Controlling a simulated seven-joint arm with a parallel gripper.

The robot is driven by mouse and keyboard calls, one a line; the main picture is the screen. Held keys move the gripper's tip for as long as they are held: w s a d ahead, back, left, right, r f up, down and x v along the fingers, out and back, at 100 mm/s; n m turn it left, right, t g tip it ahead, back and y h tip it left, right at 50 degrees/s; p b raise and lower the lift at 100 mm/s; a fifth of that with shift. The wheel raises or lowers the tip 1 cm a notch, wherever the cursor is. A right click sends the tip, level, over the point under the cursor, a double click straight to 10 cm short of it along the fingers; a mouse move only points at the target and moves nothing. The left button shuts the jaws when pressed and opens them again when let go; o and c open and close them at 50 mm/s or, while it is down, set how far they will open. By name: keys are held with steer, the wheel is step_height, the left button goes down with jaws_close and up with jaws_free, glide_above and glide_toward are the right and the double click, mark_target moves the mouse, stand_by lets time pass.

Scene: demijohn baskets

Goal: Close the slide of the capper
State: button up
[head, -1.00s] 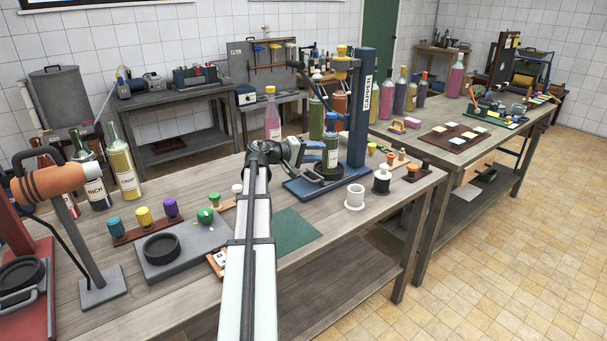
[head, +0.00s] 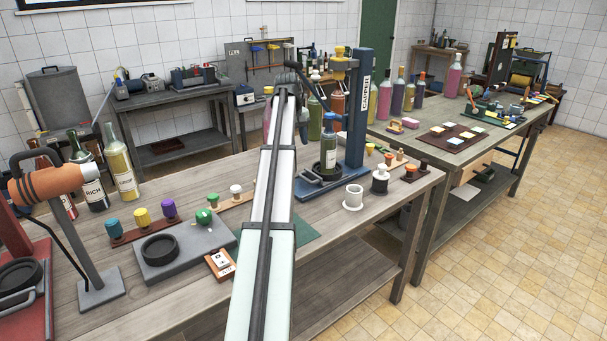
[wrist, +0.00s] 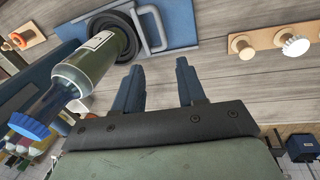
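The capper (head: 363,100) is a blue stand with a tall labelled column and a yellow-topped head, on the near bench. A dark green bottle with a blue cap (head: 328,152) stands upright in a black round holder (head: 328,174) low in front of the column. In the wrist view the bottle (wrist: 88,62), the black holder (wrist: 122,28) and the blue slide with its grey loop handle (wrist: 153,30) show at upper left. My gripper (wrist: 158,82) is open and empty there, its fingers apart from the handle. My arm hides the gripper in the head view.
A white cup (head: 353,197) and a black-and-white stopper piece (head: 380,180) stand right of the capper. A grey plate with a black ring (head: 160,248) and coloured knobs lie left. A green mat (head: 305,235) is partly behind my arm. Tall bottles stand at far left.

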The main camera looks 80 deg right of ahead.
steer(key=n, duration=0.1)
glide_toward(303, 178)
steer(key=f, duration=0.2)
steer(key=s+d+f, duration=0.1)
steer(key=f, duration=0.4)
steer(key=shift+s+d+f, duration=0.15)
steer(key=shift+s+f, duration=0.05)
steer(key=shift+f, duration=0.05)
steer(key=shift+c, duration=0.4)
jaws_close()
stand_by(0.4)
